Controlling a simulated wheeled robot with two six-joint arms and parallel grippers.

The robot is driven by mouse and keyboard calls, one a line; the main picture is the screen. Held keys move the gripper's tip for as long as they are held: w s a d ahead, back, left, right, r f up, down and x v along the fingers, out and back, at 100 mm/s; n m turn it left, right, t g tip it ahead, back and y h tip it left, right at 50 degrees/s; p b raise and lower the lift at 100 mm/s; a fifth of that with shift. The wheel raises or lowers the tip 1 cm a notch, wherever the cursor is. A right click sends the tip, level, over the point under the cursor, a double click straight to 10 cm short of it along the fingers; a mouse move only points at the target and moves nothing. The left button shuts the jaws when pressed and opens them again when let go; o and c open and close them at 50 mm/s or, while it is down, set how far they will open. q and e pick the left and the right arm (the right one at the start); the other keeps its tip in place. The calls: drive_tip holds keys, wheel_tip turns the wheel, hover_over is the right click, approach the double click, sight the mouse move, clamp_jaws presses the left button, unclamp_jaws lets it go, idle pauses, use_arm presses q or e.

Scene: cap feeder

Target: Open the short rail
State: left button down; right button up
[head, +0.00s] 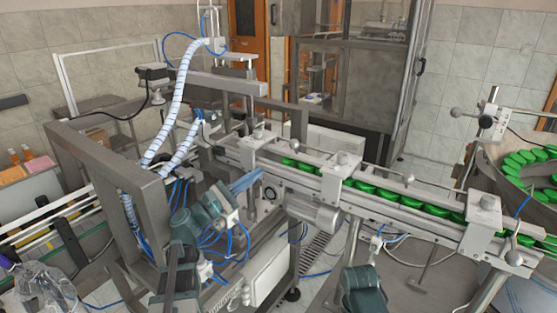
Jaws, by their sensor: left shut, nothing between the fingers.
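The cap feeder's chute (395,198) runs from the right towards the upper left, with green caps (362,187) in a row along it. Metal rails and clamp blocks (340,164) sit along its top. I cannot tell for certain which section is the short rail, or whether it is open. My left gripper (258,178) is shut and empty, close to the near side of the chute's left part. I cannot tell whether it touches the metal there. My right arm (364,292) shows low in the middle; its gripper is not clear.
A bowl of green caps (520,165) stands at the right. A thick grey frame (110,165) and a white ribbed hose (180,95) stand at the left. A grey cylinder (315,213) and support posts are below the chute.

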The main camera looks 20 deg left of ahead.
use_arm(q)
drive_tip(key=shift+p+x, duration=1.6)
drive_tip(key=shift+x, duration=3.4)
drive_tip(key=shift+r+p, duration=0.4)
drive_tip(key=shift+p, duration=0.35)
drive_tip(key=shift+g, duration=0.3)
